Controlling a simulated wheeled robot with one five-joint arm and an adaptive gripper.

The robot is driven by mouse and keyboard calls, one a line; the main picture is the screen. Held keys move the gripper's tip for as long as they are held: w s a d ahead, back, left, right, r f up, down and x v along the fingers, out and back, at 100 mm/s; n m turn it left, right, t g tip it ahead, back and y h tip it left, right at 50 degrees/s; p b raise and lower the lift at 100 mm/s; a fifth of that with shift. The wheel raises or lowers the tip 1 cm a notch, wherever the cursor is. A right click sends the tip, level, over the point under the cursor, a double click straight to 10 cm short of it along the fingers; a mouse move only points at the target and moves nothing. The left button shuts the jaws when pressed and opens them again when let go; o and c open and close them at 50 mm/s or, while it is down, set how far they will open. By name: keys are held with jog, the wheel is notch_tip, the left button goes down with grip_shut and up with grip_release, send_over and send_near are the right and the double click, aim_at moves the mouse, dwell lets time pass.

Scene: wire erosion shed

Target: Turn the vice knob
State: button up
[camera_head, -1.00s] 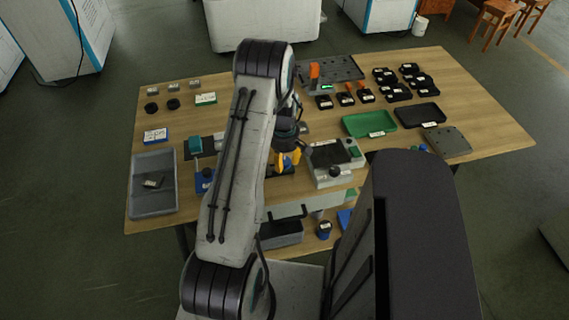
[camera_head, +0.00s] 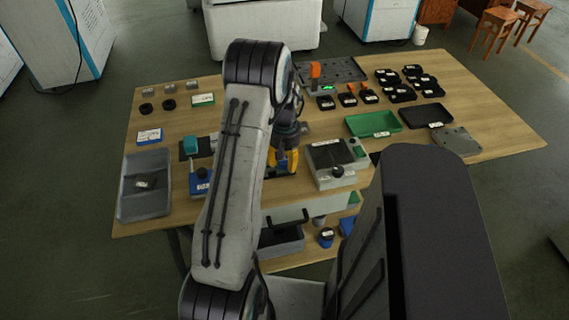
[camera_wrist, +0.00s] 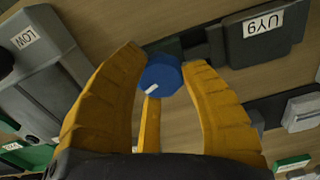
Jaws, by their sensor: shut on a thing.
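The vice knob (camera_wrist: 161,76) is a blue round knob with a white mark line on its face, in the upper middle of the wrist view. A dark grey vice body (camera_wrist: 232,44) with a label reading UY9 lies to the knob's right. In the head view my gripper (camera_head: 285,160) is low over the table's front part, left of a grey box. My arm and fingers hide most of the vice there.
A grey box labelled LOW (camera_wrist: 40,62) stands close to my left finger; it also shows in the head view (camera_head: 328,178). A blue device (camera_head: 203,183) stands left of my arm. A grey tray (camera_head: 146,205), a green tray (camera_head: 384,115) and several black parts lie farther out.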

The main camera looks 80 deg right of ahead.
jog(key=m, duration=0.2)
jog(key=m+b, duration=0.1)
jog(key=m, duration=0.1)
jog(key=shift+a+f+m+b, duration=0.1)
jog(key=shift+f+m+b, duration=0.1)
jog(key=shift+m+b, duration=0.1)
jog(key=m+b, duration=0.1)
jog(key=m, duration=0.2)
jog(key=shift+m, duration=0.3)
jog(key=m, duration=0.4)
jog(key=shift+b, duration=0.4)
jog(key=shift+r+m, duration=0.1)
jog(key=shift+m, duration=2)
jog(key=o, duration=1.2)
jog(key=shift+r, duration=0.2)
